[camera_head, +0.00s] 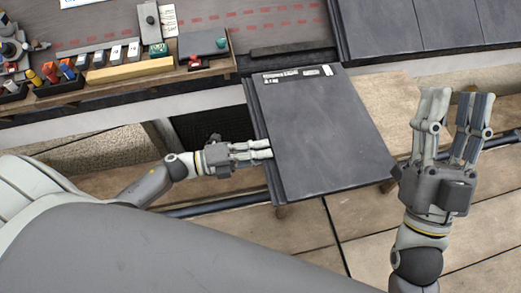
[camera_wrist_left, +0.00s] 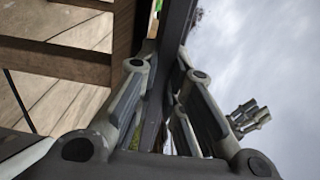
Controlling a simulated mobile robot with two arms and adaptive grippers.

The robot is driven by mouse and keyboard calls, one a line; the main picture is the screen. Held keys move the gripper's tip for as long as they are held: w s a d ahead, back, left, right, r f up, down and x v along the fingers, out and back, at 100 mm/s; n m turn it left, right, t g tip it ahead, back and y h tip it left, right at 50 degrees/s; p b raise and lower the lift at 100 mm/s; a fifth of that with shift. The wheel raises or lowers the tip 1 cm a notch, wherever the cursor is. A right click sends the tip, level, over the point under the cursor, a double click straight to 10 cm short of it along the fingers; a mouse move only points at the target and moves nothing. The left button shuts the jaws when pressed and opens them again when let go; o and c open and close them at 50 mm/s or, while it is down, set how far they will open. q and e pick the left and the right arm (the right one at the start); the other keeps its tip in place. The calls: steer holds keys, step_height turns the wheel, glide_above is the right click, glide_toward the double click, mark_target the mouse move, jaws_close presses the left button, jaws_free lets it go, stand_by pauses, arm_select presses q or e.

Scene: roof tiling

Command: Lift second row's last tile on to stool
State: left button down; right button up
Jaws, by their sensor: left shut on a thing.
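A dark grey tile (camera_head: 325,135) with a white label at its top edge lies roughly flat in the middle of the head view. My left gripper (camera_head: 268,149) is shut on its left edge. In the left wrist view the tile's dark edge (camera_wrist_left: 160,90) runs between the two fingers (camera_wrist_left: 155,105). The wooden stool (camera_head: 405,108) shows behind and right of the tile, partly covered by it. I cannot tell whether the tile touches it. My right gripper (camera_head: 456,98) is open and empty, right of the tile, fingers pointing up the picture.
More dark tiles (camera_head: 425,22) lie on the roof at the top right. A wooden tray (camera_head: 110,82) with tools and small parts stands at the upper left. A dark strip (camera_head: 290,50) lies on the roof behind the tile. Pale floor panels (camera_head: 395,225) show below.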

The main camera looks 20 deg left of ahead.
arm_select(q)
steer(key=shift+r, duration=0.15)
arm_select(e)
steer(key=shift+w, duration=0.1)
steer(key=shift+w+f+g, duration=0.4)
steer(key=shift+w+f, duration=0.05)
steer(key=shift+f, duration=0.1)
stand_by(0.4)
steer(key=shift+s+r, duration=0.1)
steer(key=shift+s, duration=0.1)
arm_select(q)
steer(key=shift+f, duration=0.4)
arm_select(e)
steer(key=shift+s+r+t+y, duration=0.3)
steer(key=shift+s+r+t, duration=0.4)
steer(key=shift+s+r, duration=0.15)
steer(key=shift+s+d+r, duration=0.1)
